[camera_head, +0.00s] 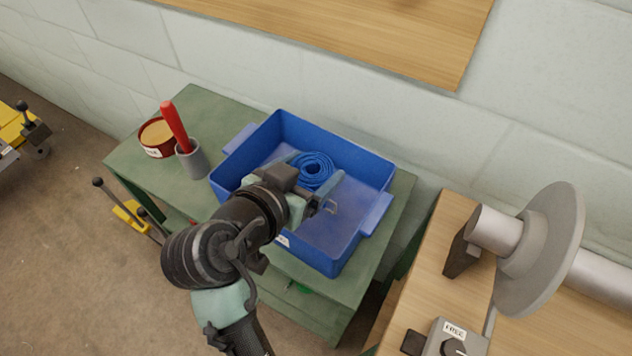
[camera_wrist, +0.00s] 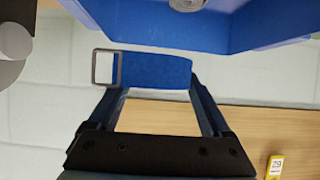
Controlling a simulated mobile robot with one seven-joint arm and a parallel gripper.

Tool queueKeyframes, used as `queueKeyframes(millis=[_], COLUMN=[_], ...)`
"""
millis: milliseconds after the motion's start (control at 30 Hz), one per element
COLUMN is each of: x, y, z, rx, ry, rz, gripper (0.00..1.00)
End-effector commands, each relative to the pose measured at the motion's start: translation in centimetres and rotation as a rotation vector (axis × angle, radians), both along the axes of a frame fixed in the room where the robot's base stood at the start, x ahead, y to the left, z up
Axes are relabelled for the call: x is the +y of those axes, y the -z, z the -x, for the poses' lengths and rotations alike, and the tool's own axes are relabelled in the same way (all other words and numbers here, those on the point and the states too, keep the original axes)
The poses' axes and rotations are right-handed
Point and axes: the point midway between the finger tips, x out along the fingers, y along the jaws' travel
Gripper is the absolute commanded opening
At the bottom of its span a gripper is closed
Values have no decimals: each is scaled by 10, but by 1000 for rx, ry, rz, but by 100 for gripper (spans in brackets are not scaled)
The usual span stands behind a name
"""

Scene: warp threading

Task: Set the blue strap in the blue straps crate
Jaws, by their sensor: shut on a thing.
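My gripper (camera_head: 316,172) is shut on a coiled blue strap (camera_head: 316,164), with the coil between its two fingers. In the wrist view the strap (camera_wrist: 152,71) shows as a blue band with a square metal buckle at its left end. The blue straps crate (camera_head: 365,172) is an open tub with side handles on a green table. The gripper and strap are over its inside. In the wrist view the crate (camera_wrist: 245,25) fills the top, with a gap between it and the strap. My arm hides part of the crate's near left side.
A tin (camera_head: 157,138) and a grey cup (camera_head: 193,160) with a red-handled tool stand left of the crate on the green table (camera_head: 130,160). A wooden bench with a large grey disc (camera_head: 545,250) and a box labelled FREE (camera_head: 455,340) stands at the right.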

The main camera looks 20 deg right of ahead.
Motion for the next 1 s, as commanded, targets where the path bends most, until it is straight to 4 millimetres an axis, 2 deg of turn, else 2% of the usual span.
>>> queueKeyframes(millis=[200,467,633,700,1000], x=[0,0,1,1,0], y=[43,65,90,95,97], z=[1,1,1,1,1], rx=[6,4,5,4,2], ry=[-1,-1,-4,-3,-2], rz=[2,1,1,0,0], gripper=[23,23,23,23,23])
